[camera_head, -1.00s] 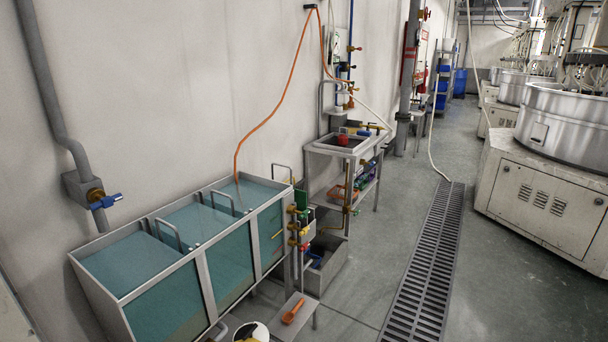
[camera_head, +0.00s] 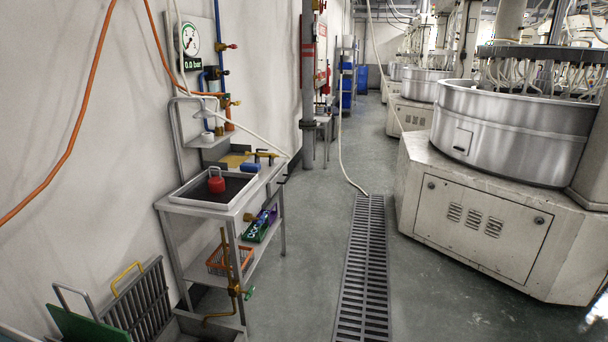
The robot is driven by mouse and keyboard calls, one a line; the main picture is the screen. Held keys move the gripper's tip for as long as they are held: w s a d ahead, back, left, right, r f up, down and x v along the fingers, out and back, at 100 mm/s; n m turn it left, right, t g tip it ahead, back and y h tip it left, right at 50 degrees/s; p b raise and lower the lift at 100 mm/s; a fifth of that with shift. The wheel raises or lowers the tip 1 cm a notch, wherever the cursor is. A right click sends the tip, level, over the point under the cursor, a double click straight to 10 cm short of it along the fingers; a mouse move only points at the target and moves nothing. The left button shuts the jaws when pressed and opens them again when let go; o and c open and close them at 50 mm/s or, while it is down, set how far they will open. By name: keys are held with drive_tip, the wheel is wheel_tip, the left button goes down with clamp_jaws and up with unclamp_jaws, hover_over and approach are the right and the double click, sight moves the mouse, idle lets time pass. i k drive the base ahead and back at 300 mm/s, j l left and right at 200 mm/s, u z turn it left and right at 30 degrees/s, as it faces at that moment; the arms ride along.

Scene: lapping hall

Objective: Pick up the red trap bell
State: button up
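The red trap bell (camera_head: 216,182) stands in the dark, shallow basin of a metal sink table (camera_head: 192,201) left of the picture's middle. It is a small red cylinder with a loop handle on top, and it looks upright. Nothing blocks my view of it. My gripper and arm are not in view.
A blue object (camera_head: 250,168) lies behind the basin. An orange basket (camera_head: 228,260) is on the lower shelf. A floor drain grate (camera_head: 362,270) runs beside the table. A lapping machine (camera_head: 480,225) stands at the right. Dark racks (camera_head: 140,305) stand at the lower left. Open floor lies between.

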sight(215, 184)
drive_tip(key=i+z, duration=0.2)
drive_tip(key=i, duration=1.55)
drive_tip(key=i+u, duration=0.45)
drive_tip(key=i+l+u, duration=0.1)
drive_tip(key=i+u, duration=0.35)
drive_tip(key=i+l+u, duration=0.25)
drive_tip(key=i+u, duration=0.5)
drive_tip(key=i, duration=0.25)
